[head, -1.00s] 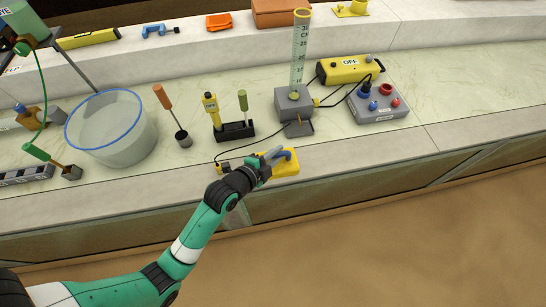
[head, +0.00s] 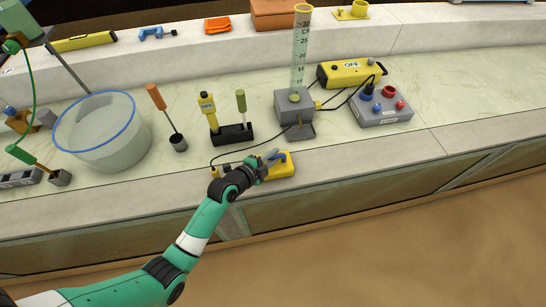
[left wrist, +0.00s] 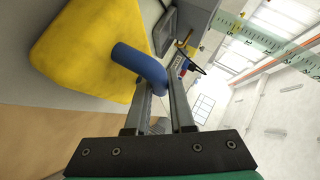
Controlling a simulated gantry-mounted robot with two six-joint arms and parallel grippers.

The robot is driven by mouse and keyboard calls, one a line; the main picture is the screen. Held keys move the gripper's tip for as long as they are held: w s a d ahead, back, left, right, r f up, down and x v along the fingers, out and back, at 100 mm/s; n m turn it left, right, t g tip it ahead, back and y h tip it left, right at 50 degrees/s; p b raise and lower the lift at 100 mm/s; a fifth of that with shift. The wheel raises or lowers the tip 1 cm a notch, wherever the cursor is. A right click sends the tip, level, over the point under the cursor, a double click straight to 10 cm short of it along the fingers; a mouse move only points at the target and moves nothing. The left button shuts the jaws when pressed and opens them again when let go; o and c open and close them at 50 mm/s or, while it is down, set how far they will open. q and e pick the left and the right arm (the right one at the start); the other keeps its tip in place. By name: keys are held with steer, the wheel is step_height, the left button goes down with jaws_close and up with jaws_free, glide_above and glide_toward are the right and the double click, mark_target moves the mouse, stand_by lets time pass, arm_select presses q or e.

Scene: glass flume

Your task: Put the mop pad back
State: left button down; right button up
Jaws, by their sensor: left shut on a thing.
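The mop pad is a yellow block (head: 284,167) with a bent blue handle, lying at the front ledge of the flume in the head view. In the left wrist view the yellow pad (left wrist: 88,45) fills the upper left, and its blue handle (left wrist: 140,62) reaches in between the fingers. My left gripper (head: 271,158) is at the pad's handle and shut on it; its fingers also show in the left wrist view (left wrist: 162,92). The fingers and arm hide part of the pad. I cannot tell whether the pad touches the ledge. My right gripper is not in view.
A grey block with a clear scale tube (head: 299,60) stands behind the pad. A black holder (head: 232,134) with upright tools and a cable is left of it. A blue-rimmed tub (head: 112,158) stands further left, a grey control box (head: 382,110) right. The right front ledge is clear.

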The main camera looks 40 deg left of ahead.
arm_select(q)
steer(key=shift+f, duration=0.2)
steer(key=c, duration=0.8)
jaws_free()
steer(key=shift+r, duration=0.1)
steer(key=shift+s+r, duration=0.15)
steer(key=shift+r, duration=0.1)
steer(key=p+v, duration=0.3)
steer(key=v, duration=0.8)
steer(key=shift+s+r+p, duration=0.1)
steer(key=shift+s+p, duration=0.2)
steer(key=shift+p, duration=0.1)
